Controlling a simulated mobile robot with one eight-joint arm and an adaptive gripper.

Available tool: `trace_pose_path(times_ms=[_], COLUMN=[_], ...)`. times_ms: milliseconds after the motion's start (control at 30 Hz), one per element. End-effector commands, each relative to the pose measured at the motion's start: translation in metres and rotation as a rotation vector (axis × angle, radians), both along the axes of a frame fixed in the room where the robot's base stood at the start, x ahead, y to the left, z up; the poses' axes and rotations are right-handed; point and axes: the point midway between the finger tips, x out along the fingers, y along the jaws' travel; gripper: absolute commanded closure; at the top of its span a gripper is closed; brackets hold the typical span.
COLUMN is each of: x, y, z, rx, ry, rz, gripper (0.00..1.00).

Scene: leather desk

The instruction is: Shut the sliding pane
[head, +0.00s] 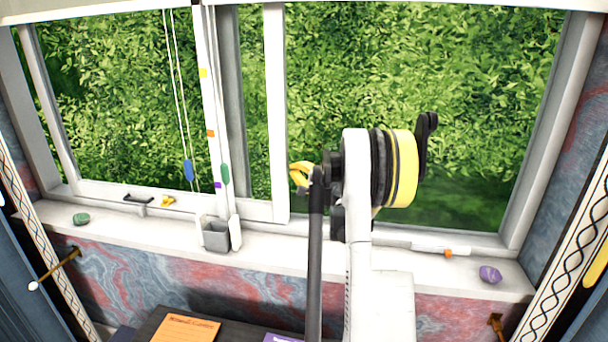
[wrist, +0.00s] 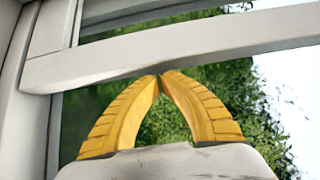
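The window's sliding pane has a white upright edge (head: 277,120), left of the middle in the head view. Clear foliage shows on both sides of it; whether glass fills the wide part to its right I cannot tell. My gripper (head: 297,176) has yellow fingers and is just right of that edge, low on the window. In the wrist view my gripper (wrist: 160,76) has its fingertips together with nothing between them. A white frame bar (wrist: 180,47) crosses just beyond the tips; whether they touch it I cannot tell.
The white sill holds a grey cup (head: 216,236), a green stone (head: 81,218), a purple stone (head: 490,274) and a white strip (head: 435,249) with an orange mark. Blind cords with a blue toggle (head: 188,170) hang at left. An orange notebook (head: 186,328) lies below on the desk.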

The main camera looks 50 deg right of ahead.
Motion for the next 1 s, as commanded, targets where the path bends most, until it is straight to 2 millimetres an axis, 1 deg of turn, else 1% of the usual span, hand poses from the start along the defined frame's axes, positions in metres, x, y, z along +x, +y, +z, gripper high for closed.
trace_pose_path(times_ms=[400,467,567,667,1000], x=[0.003,0.005,0.015,0.032,0.110], y=[0.002,0.003,0.008,0.017,0.060], z=[0.000,0.000,0.000,0.000,0.000], rx=[0.000,0.000,0.000,0.000,0.001], ry=[0.000,0.000,0.000,0.000,0.000], rz=[0.000,0.001,0.002,0.005,0.010], gripper=[1.00,1.00,1.00,1.00,1.00])
